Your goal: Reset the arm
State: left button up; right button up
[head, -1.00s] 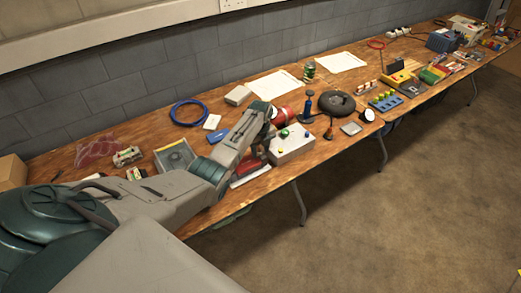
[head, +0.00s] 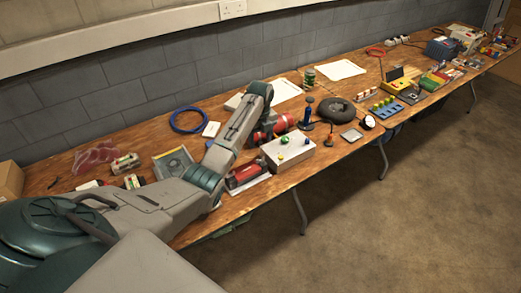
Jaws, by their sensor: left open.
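My left arm reaches in from the lower left over the wooden workbench (head: 330,165). Its forearm now rises to a bent wrist. My left gripper (head: 257,138) hangs down from that wrist, small and dark, partly hidden by the forearm, and is open. It appears close to a red cylinder (head: 284,123) and the white box with coloured buttons (head: 291,152); I cannot tell whether it touches either. I see nothing held in it. My right gripper is not in view.
A red tool (head: 245,173) lies by the front edge beside my forearm. A wall runs behind the bench; the floor (head: 420,210) at right is clear.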

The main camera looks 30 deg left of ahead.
pick_arm(q)
jog(key=shift+r, duration=0.65)
